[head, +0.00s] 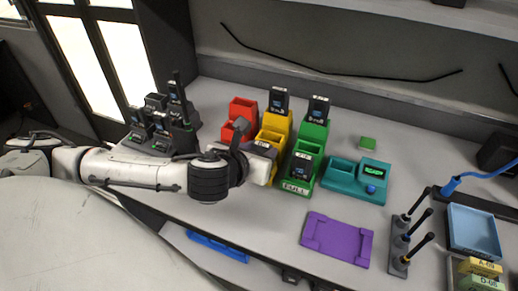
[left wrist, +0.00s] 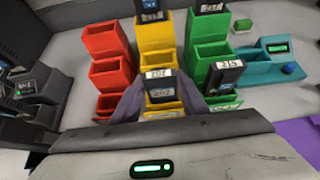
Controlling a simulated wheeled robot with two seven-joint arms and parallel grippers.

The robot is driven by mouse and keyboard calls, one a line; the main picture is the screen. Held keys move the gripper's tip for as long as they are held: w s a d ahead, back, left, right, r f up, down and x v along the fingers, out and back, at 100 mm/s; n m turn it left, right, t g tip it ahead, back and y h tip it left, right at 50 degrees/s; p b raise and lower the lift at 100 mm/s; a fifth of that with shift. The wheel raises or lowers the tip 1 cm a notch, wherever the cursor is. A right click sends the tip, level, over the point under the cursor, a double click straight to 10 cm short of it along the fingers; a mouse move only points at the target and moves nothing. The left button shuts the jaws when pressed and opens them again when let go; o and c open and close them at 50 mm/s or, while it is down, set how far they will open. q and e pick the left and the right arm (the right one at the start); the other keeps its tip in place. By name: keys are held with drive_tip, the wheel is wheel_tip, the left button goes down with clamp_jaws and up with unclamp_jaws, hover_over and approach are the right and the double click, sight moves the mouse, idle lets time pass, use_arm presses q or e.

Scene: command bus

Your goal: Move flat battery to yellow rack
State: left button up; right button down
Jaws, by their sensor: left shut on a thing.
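My left gripper (head: 262,150) is shut on a dark battery with a white label and a small screen, seen between the fingers in the left wrist view (left wrist: 160,86). The battery is upright at the front compartment of the yellow rack (head: 277,124); I cannot tell how far it is inside. The yellow rack also shows in the left wrist view (left wrist: 155,34), with another dark battery (head: 278,100) in its back compartment. The gripper hides much of the yellow rack's front in the head view. My right gripper is not in view.
The red rack (head: 243,107) stands left and looks empty. The green rack (head: 314,132) stands right, with batteries at back (head: 318,108) and front (head: 300,170). A teal charger (head: 342,172) reads READY, its left slot empty. A purple tray (head: 337,240) lies in front.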

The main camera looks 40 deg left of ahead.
use_arm(q)
drive_tip(key=shift+f, duration=0.15)
drive_tip(key=o, duration=1.2)
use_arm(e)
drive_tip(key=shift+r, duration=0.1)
